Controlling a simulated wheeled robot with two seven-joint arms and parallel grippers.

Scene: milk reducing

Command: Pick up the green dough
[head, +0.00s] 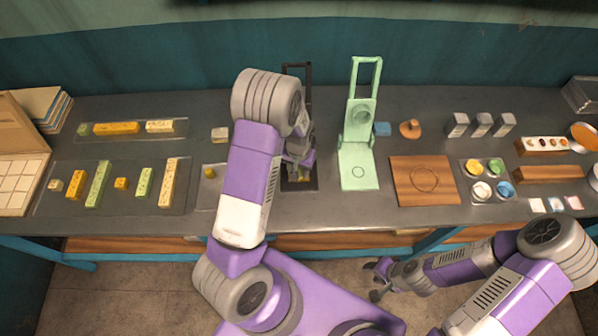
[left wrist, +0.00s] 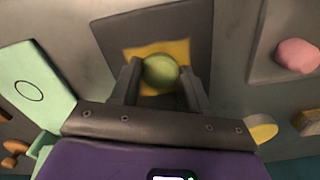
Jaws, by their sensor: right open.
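The green dough (left wrist: 160,72) is a round ball over a yellow square (left wrist: 181,48) on a dark plate (left wrist: 200,20) in the left wrist view. My left gripper has one finger on each side of the ball, very close to it. I cannot tell whether the fingers press on it. In the head view my left gripper (head: 299,162) is over the dark press (head: 290,186), and my arm and gripper hide the dough. My right gripper (head: 376,280) is open and empty, low in front of the counter.
A mint-green press (head: 358,178) stands right of the dark one. A wooden board (head: 425,190) and a tray of coloured pots (head: 484,198) are further right. Trays with yellow and green bars (head: 98,184) lie left.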

